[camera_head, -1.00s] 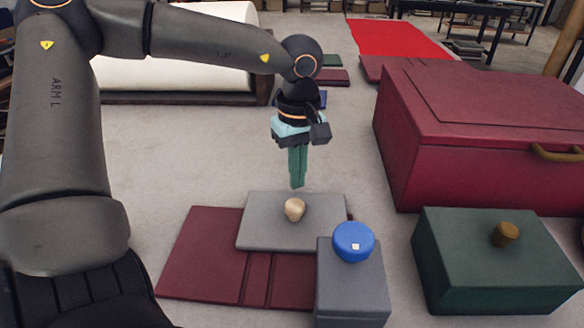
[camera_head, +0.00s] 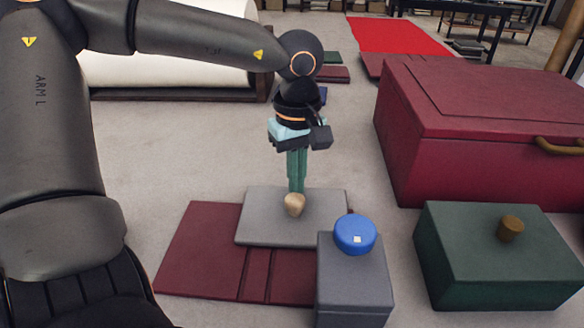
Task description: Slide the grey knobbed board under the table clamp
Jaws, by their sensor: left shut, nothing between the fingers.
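The grey board (camera_head: 262,232) lies flat, partly over a dark red cover, with a pale wooden knob (camera_head: 294,205) on top. A grey block with a round blue knob (camera_head: 355,233) stands at the board's right front corner and hides part of it; it looks like the table clamp. My left gripper (camera_head: 297,189) points down with its green fingers shut and empty. Its tips are just behind the wooden knob, which hides their ends; I cannot tell whether they touch it. My right gripper is not in view.
The dark red cover (camera_head: 205,250) lies flat under and in front of the board. A green box (camera_head: 480,265) with a brown knob and a large red chest (camera_head: 450,150) stand to the right.

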